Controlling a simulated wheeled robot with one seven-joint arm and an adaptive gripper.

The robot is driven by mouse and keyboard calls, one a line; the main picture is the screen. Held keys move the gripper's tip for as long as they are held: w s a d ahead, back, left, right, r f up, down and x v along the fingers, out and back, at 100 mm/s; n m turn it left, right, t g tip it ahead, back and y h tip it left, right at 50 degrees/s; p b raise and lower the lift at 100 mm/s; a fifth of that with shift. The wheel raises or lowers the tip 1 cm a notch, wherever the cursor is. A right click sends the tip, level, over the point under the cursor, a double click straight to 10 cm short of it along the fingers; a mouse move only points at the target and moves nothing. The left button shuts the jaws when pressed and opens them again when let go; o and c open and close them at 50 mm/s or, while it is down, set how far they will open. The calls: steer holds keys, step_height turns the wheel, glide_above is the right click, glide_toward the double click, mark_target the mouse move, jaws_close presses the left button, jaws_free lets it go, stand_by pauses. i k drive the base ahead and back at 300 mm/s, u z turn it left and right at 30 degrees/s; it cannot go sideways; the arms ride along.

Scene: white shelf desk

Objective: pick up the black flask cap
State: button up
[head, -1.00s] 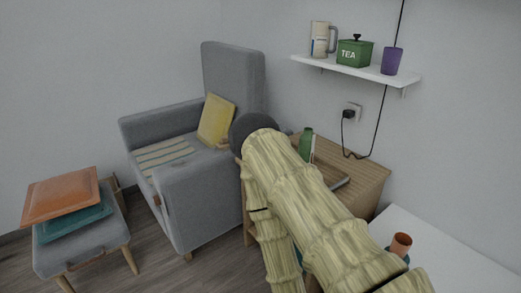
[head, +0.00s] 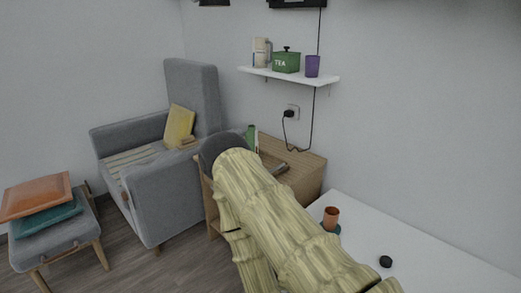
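A small round black cap (head: 386,261) lies on the white desk (head: 420,262) at the lower right of the head view, and looks like the flask cap. My arm, in a pale bamboo-like covering, reaches up from the bottom of the picture, left of the cap. It ends in a dark rounded part in front of the wooden desk. My gripper's fingers do not show, so its state cannot be seen. Nothing touches the cap.
An orange-brown cup (head: 331,217) stands on a teal base at the white desk's far end. A wooden desk (head: 305,172) holds a green bottle (head: 250,138). A wall shelf (head: 290,76) hangs above. A grey armchair (head: 160,205) and a stool (head: 50,243) stand left.

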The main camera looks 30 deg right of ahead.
mark_target(386, 262)
steer(key=z, duration=0.95)
steer(key=i, duration=1)
steer(key=k, duration=0.5)
steer(key=z, duration=1.85)
steer(key=k, duration=0.9)
steer(key=u, duration=0.75)
steer(key=i, duration=0.5)
